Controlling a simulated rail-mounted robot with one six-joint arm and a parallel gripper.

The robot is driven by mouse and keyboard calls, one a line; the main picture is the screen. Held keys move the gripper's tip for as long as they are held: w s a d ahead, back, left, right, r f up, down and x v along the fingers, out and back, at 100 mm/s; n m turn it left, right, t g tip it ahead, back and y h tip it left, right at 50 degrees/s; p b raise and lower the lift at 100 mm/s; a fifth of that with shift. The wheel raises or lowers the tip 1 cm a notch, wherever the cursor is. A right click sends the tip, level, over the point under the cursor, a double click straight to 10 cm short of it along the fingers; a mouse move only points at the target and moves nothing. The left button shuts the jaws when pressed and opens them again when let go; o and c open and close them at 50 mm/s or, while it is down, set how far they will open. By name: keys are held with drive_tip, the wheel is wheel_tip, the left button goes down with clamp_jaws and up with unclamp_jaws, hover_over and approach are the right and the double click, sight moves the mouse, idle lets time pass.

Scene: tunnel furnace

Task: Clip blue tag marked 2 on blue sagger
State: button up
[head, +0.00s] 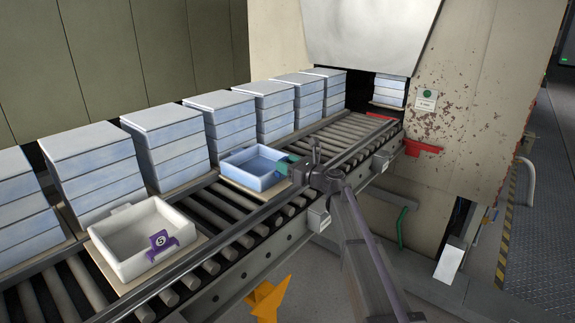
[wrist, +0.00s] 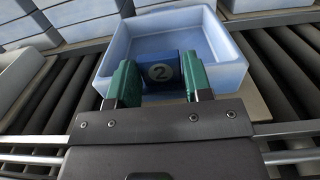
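The blue sagger (head: 248,180) is an open, light blue box on a board on the rollers. It also fills the top middle of the wrist view (wrist: 222,62). In the head view my gripper (head: 289,163) is at the sagger's right side and hides the tag. I cannot tell whether the tag is seated on the rim.
A white sagger (head: 125,232) with a purple tag (head: 162,243) marked 5 stands nearer on the same roller line. Stacks of pale blue saggers (head: 165,148) line the far side. A metal rail (head: 222,225) runs along the near edge. Bare rollers (head: 335,150) lead towards the furnace opening.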

drive_tip(key=o, duration=0.4)
drive_tip(key=shift+o, duration=0.2)
drive_tip(key=shift+d, duration=0.1)
drive_tip(key=v, duration=1)
drive_tip(key=shift+s+d, duration=0.15)
drive_tip(key=shift+d, duration=0.1)
